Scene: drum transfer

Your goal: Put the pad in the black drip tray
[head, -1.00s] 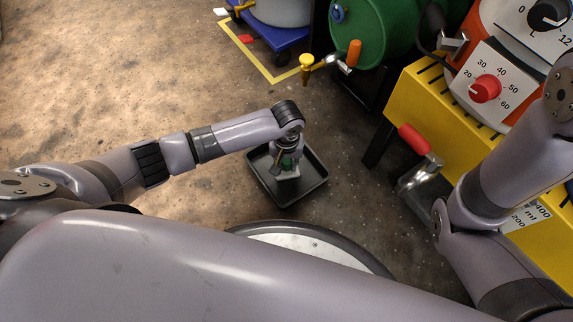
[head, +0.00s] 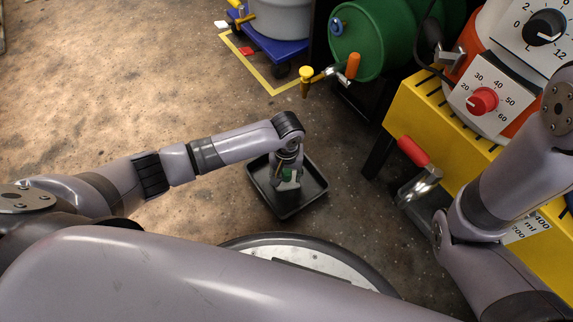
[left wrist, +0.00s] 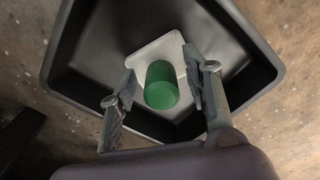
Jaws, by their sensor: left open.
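The black drip tray (head: 313,203) sits on the floor below my left arm and fills much of the left wrist view (left wrist: 85,75). The pad (left wrist: 150,56) shows there as a pale square with an upright green cylinder (left wrist: 161,85) on it. It lies inside the tray's outline; its contact with the tray floor is partly hidden. My left gripper (left wrist: 161,72) is open, with one finger on each side of the green cylinder and gaps showing. In the head view, my left gripper (head: 288,182) is low over the tray and hides most of the pad. My right gripper is out of view.
A green drum (head: 375,38) with a tap (head: 307,82) lies behind the tray. A yellow unit (head: 435,115) with a red-handled valve (head: 413,152) stands at the right. A blue dolly (head: 262,42) is at the back. Open floor (head: 120,90) lies left.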

